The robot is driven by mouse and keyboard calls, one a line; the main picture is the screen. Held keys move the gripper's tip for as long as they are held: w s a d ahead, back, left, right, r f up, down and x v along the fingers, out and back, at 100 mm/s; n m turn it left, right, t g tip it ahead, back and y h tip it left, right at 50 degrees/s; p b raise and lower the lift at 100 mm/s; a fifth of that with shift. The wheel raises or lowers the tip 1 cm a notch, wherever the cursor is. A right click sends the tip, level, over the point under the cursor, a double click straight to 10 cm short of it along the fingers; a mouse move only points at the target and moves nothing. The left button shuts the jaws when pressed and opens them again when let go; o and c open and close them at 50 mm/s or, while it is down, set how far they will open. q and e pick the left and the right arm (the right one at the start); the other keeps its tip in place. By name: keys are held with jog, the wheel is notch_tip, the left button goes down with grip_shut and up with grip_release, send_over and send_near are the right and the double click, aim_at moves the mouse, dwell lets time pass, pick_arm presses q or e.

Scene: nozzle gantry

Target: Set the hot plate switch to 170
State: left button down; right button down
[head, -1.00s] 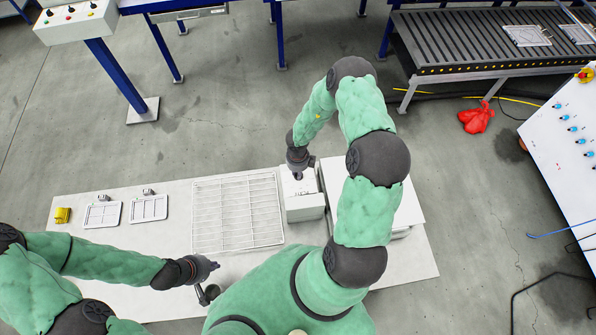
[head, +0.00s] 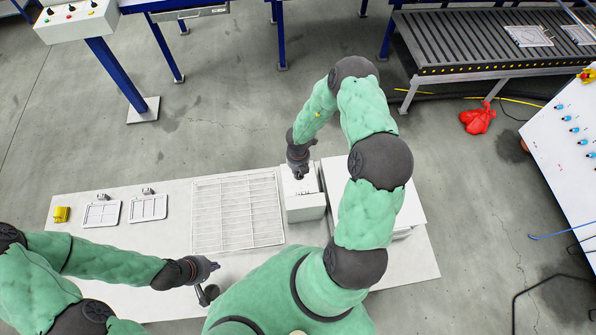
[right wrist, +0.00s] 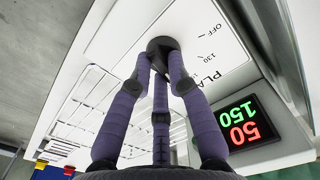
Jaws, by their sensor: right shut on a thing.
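The hot plate control box (head: 305,207) is a white block on the table, right of a grid rack. Its white top panel (right wrist: 215,20) bears the printed marks OFF and 130 and part of a word starting PLA. A round black switch knob (right wrist: 161,44) sits on this panel. My right gripper (right wrist: 163,65) has its fingers shut around the knob; it also shows in the head view (head: 299,174) over the box. The knob's pointer is hidden. A display (right wrist: 238,122) shows green digits that seem to read 150 and red digits that seem to read 50. My left gripper (head: 212,268) hovers near the table's front, its finger gap unclear.
The wire grid rack (head: 238,212) lies directly left of the box. A larger white unit (head: 415,205) stands at its right, partly behind my right arm. Two small framed trays (head: 148,208) and a yellow block (head: 61,214) lie at the table's left.

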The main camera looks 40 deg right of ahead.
jog(key=shift+m+b, duration=0.5)
jog(key=shift+m, duration=1.7)
jog(key=c, duration=1.2)
grip_release()
jog(key=shift+o, duration=0.2)
jog(key=shift+d+r, duration=0.1)
notch_tip(320, 180, up, 12)
jog(key=shift+f, duration=0.2)
